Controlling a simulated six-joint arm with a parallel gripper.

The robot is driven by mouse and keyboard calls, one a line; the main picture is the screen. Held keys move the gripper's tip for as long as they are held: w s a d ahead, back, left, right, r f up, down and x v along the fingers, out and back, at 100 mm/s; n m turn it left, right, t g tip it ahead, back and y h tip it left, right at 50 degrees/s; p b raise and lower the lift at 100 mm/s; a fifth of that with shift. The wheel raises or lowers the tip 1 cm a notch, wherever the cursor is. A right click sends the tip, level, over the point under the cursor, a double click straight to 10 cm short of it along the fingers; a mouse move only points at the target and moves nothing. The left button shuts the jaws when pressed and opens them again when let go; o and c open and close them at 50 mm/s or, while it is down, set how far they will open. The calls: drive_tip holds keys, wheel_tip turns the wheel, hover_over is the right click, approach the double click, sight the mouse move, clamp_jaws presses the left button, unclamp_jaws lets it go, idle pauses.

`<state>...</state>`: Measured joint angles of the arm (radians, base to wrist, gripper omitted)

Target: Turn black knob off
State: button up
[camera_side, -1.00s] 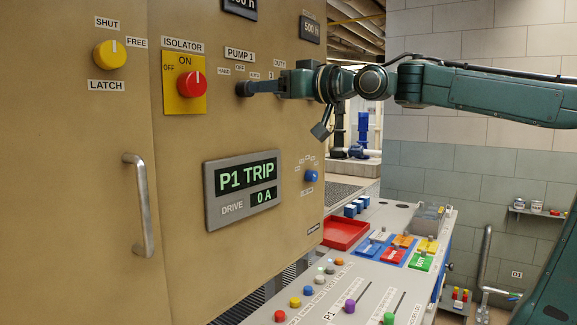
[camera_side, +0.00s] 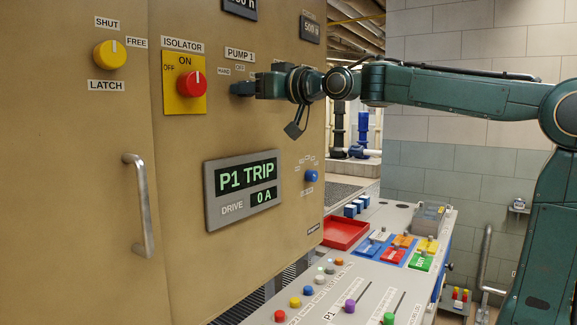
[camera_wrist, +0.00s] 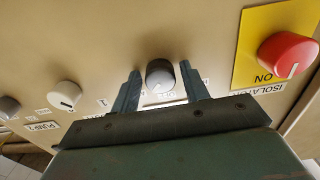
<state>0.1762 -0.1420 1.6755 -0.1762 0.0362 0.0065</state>
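The black knob (camera_wrist: 160,77) is on the tan cabinet face under the PUMP 1 label (camera_side: 240,54). In the wrist view it sits between the two fingers of my gripper (camera_wrist: 160,86), with a narrow gap on each side. The fingers look open around it, not shut on it. The knob's light pointer mark shows on its lower part, near a label that reads upside down and is partly covered. In the side view my gripper (camera_side: 242,89) is up against the panel and hides the knob.
The red isolator knob (camera_side: 192,85) on its yellow plate is close to the left of my gripper. A pale knob (camera_wrist: 64,95) is on the other side. A display (camera_side: 243,189) reads P1 TRIP, DRIVE 0 A. A control desk (camera_side: 375,255) stands below.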

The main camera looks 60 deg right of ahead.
drive_tip(key=c, duration=0.7)
drive_tip(key=shift+n, duration=0.5)
drive_tip(key=n, duration=0.7)
drive_tip(key=shift+n, duration=0.3)
drive_tip(key=o, duration=1)
